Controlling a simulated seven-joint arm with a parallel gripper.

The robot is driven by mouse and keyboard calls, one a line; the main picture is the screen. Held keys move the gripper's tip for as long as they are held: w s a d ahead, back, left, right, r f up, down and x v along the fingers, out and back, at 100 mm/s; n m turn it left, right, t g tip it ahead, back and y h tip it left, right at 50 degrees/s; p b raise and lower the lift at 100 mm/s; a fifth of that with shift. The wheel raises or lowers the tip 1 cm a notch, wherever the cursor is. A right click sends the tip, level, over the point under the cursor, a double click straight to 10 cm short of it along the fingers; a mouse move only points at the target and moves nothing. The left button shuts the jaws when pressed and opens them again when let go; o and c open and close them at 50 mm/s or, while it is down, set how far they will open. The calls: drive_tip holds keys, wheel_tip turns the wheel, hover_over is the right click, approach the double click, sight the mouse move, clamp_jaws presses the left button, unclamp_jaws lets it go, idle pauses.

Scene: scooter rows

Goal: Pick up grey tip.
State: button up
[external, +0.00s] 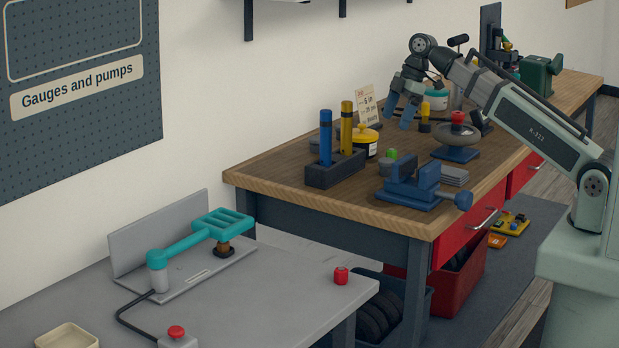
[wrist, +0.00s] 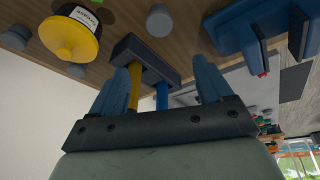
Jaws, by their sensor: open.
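A small grey round piece (external: 383,165) lies on the wooden bench beside a green one, between the tool block and the blue vise. In the wrist view I see a short grey cylinder (wrist: 159,20) and another grey piece (wrist: 15,37). I cannot tell for sure which one is the grey tip. My gripper (external: 397,113) is above the bench, toward its back, with blue fingers apart and nothing between them. In the wrist view my gripper (wrist: 169,70) is spread, well apart from the grey pieces.
A dark block (external: 333,170) holds an upright blue rod and a yellow rod. A blue vise (external: 412,183) stands at the bench's front. A yellow-lidded jar (external: 366,138), a sign (external: 366,105) and a red-knobbed dark stand (external: 457,153) are near my gripper.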

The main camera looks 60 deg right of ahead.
drive_tip(key=m, duration=0.3)
approach(387, 160)
drive_tip(key=shift+h, duration=0.3)
drive_tip(key=x, duration=0.2)
drive_tip(key=a+x, duration=0.1)
drive_tip(key=x, duration=0.2)
drive_tip(key=shift+w, duration=0.2)
drive_tip(key=shift+d+x, duration=0.2)
drive_tip(key=shift+x, duration=2.4)
drive_tip(key=shift+s+f, duration=0.1)
drive_tip(key=shift+s, duration=0.1)
drive_tip(key=shift+c, duration=0.2)
drive_tip(key=c, duration=1.1)
